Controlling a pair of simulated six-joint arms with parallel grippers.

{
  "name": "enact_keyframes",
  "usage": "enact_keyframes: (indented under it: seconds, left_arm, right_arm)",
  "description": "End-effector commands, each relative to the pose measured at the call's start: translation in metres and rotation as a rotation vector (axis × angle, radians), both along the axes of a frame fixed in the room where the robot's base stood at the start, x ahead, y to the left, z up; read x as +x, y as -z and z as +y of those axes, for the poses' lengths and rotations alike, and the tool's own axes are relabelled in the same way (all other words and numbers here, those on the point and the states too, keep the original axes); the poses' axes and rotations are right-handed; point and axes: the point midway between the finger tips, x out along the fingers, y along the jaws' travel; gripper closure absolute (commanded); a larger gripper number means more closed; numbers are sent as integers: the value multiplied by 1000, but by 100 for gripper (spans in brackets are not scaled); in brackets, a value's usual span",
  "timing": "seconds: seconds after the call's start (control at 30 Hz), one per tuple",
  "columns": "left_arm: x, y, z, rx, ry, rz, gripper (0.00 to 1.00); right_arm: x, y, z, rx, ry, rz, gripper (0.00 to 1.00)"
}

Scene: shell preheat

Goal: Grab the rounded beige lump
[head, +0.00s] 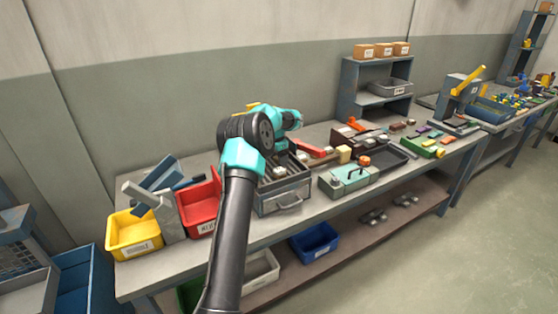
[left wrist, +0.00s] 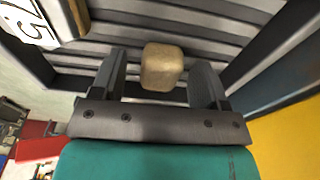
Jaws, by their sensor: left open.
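The rounded beige lump (left wrist: 162,68) is a small block with soft corners in the left wrist view. It lies on a dark grey ribbed surface (left wrist: 190,32). My left gripper (left wrist: 159,60) is open, with one finger on each side of the lump. A gap shows on both sides, and the fingers do not grip it. In the head view my left arm's bend hides much of the gripper, above a grey metal box (head: 285,196) with a front handle. Small pale pieces show inside this box; I cannot tell which is the lump. My right gripper is not seen.
A red bin (head: 199,204) and a yellow bin (head: 134,236) stand left of the box. A green-grey case (head: 348,182) stands right of it. A yellow surface (left wrist: 290,140) and dark side walls border the ribbed area.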

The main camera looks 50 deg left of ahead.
Motion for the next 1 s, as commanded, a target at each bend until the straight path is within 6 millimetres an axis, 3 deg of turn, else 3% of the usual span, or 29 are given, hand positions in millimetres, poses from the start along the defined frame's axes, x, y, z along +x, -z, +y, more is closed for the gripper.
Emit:
enact_keyframes:
  seconds: [0.1,0.67,1.0]
  left_arm:
    - [0,0,0,0,0,0,33]
    - [0,0,0,0,0,0,86]
    - [0,-3,0,0,0,0,86]
  right_arm:
    - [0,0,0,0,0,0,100]
    - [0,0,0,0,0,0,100]
    - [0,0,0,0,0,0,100]
